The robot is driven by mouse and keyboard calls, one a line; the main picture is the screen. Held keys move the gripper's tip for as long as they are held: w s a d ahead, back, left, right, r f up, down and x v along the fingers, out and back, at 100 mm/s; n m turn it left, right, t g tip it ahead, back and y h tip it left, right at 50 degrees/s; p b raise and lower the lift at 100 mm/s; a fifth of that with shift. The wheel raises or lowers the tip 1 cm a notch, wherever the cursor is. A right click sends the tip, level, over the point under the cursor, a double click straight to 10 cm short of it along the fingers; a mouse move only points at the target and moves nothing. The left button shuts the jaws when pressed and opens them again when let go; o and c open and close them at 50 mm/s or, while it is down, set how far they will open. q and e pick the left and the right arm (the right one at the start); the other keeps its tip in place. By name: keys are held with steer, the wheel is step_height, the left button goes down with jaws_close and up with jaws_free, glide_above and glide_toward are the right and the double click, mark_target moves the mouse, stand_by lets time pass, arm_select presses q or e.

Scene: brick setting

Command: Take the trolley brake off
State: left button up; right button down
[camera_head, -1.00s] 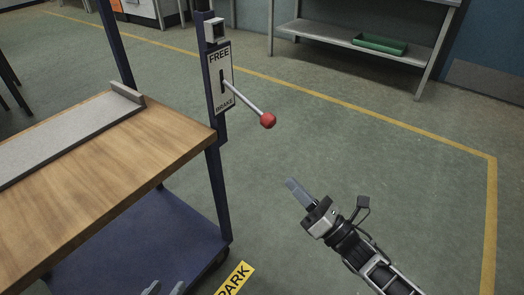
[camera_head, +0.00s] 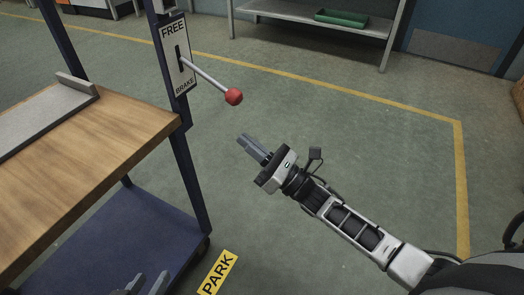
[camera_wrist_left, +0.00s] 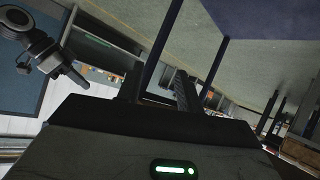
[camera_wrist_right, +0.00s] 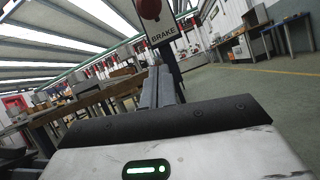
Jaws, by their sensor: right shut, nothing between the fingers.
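The trolley (camera_head: 95,165) has a wooden top, a blue lower deck and blue posts. A brake lever (camera_head: 207,76) with a red ball knob (camera_head: 234,97) sticks out from a plate (camera_head: 175,58) marked FREE above and BRAKE below. The lever slants down towards BRAKE. My right gripper (camera_head: 252,146) is shut and empty, below and slightly right of the knob, apart from it. In the right wrist view the knob (camera_wrist_right: 150,9) is above the fingers (camera_wrist_right: 158,88). My left gripper (camera_head: 141,285) shows at the bottom edge by the lower deck; its two fingers (camera_wrist_left: 160,85) stand apart, empty.
A yellow PARK label (camera_head: 217,273) lies on the floor beside the trolley. Yellow lines (camera_head: 330,88) mark the floor. A metal shelf (camera_head: 318,18) with a green tray (camera_head: 341,18) stands at the back. The floor right of the trolley is clear.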

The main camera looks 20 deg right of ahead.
arm_select(q)
steer(key=shift+a+f+p, duration=0.2)
steer(key=shift+f+p, duration=0.2)
arm_select(e)
step_height(320, 180, up, 6)
steer(key=w+a, duration=0.1)
steer(key=w, duration=0.2)
steer(key=shift+f, duration=0.15)
arm_select(q)
steer(key=shift+r, duration=0.1)
